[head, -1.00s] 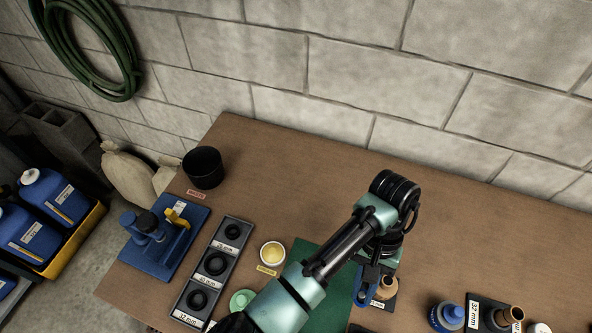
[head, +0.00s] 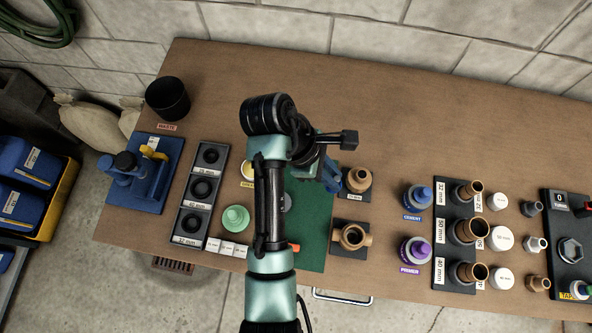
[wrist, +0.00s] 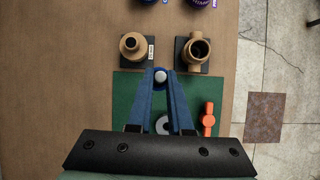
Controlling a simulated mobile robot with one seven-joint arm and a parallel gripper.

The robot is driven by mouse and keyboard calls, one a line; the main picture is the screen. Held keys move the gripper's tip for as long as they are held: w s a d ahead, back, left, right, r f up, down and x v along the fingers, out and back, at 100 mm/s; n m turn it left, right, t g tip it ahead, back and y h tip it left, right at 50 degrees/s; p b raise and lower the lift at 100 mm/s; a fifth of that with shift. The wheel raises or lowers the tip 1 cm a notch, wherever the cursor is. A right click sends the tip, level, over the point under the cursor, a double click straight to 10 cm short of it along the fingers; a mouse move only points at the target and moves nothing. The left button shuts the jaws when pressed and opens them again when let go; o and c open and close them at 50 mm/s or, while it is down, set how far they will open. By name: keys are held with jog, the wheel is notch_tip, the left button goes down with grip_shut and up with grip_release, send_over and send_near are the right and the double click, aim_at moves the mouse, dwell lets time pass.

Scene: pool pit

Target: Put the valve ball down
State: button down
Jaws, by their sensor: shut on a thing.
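My gripper (wrist: 161,78) has blue fingers that close on a small whitish valve ball (wrist: 161,75) at their tips in the wrist view. The ball is over the far edge of a green mat (wrist: 126,95). In the head view my gripper (head: 331,178) is over the upper right part of the green mat (head: 312,240), and the ball cannot be made out. A brown tee-shaped valve body (wrist: 196,50) sits on a black base ahead and to the right of the fingertips. An orange handle (wrist: 208,118) and a pale ring (wrist: 163,125), partly hidden by the fingers, lie on the mat.
A brown round fitting (wrist: 131,44) stands on a black base ahead-left. In the head view, blue cement (head: 417,197) and purple primer (head: 415,250) bottles stand to the right. A black tray of rings (head: 201,190) and a green round piece (head: 235,219) are left.

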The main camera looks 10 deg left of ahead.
jog(key=s+a+n, duration=0.1)
jog(key=s+a+n+t, duration=0.1)
jog(key=n, duration=0.1)
jog(key=shift+a+f+n, duration=0.1)
jog(key=shift+a+n, duration=0.2)
jog(key=shift+a, duration=0.05)
jog(key=shift+t, duration=0.3)
jog(key=f, duration=1)
jog(key=shift+a+p, duration=0.2)
jog(key=shift+p, duration=0.15)
jog(key=shift+f, duration=0.2)
jog(key=c, duration=0.8)
grip_release()
jog(key=shift+c, duration=0.2)
